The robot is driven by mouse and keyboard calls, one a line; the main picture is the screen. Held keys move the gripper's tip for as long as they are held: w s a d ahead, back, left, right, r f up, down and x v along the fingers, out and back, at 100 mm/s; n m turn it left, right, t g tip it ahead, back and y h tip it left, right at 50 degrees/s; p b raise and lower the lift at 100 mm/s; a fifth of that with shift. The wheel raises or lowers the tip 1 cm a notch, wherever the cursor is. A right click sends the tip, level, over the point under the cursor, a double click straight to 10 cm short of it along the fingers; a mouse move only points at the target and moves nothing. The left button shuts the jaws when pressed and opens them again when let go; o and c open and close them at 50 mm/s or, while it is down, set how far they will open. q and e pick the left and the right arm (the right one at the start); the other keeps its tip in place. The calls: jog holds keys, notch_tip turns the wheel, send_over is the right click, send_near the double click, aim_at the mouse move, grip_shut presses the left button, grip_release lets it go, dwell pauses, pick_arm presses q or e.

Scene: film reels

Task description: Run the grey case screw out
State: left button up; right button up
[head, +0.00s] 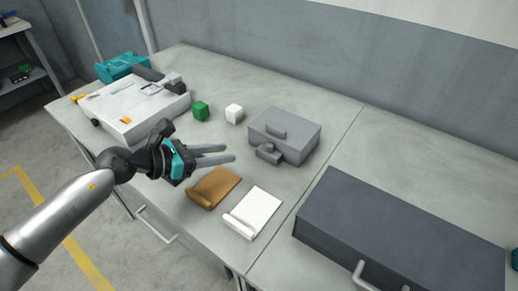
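A grey box-like case (298,127) stands on the table near the middle, with a raised block on its lid. A small grey knob-like part (268,153) sits low at its front; I cannot tell whether this is the screw. My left gripper (231,152) comes in from the left, just left of this part and above the table. Its two grey fingers look parted, with nothing visible between them. The fingers are apart from the case. My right gripper is out of view.
A brown pad (214,188) and a white pad (258,210) lie in front. A white machine (130,108) is at left, a long dark case (400,232) with a handle at right. The back right tabletop is clear.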

aim_at(266, 148)
pick_arm(q)
jog(key=b+x, duration=0.1)
jog(key=x, duration=1.1)
jog(key=shift+w+d+b, duration=0.2)
jog(key=shift+b, duration=0.2)
jog(key=shift+c, duration=0.2)
grip_shut()
